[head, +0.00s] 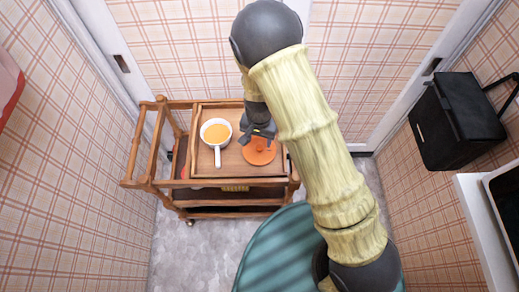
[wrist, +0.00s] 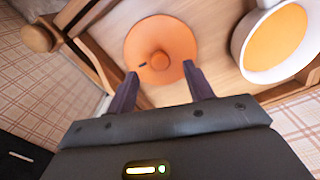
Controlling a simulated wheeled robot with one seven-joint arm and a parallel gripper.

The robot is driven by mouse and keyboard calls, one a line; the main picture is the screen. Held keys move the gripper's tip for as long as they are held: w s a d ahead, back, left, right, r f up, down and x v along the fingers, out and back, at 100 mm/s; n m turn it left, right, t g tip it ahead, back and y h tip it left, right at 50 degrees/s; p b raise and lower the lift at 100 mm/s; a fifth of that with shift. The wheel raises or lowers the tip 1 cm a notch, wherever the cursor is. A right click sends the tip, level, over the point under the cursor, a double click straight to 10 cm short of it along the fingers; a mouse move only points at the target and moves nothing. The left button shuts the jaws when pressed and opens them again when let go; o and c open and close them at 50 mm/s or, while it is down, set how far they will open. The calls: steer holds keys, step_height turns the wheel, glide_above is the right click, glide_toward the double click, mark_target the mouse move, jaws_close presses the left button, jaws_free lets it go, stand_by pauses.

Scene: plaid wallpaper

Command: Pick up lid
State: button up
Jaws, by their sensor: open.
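The orange lid (head: 259,152) lies flat on the top of the wooden cart, right of a white pan (head: 216,133) with orange contents. In the wrist view the lid (wrist: 141,44) is round with a raised knob (wrist: 160,60) in its middle. My gripper (head: 262,137) is above the lid in the head view. In the wrist view my gripper (wrist: 160,78) is open, its two dark fingers apart, pointing toward the lid's near edge with the knob between and beyond their tips. Nothing is between the fingers. The pan (wrist: 274,40) is at the right.
The wooden cart (head: 148,143) has raised rails, and one rail end (wrist: 38,38) is near the lid. A teal round surface (head: 262,262) is in front. A black box (head: 450,120) hangs at the right wall.

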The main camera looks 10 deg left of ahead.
mark_target(260, 146)
steer(key=shift+w+f, duration=0.2)
steer(key=shift+f, duration=2.4)
steer(key=c, duration=1.1)
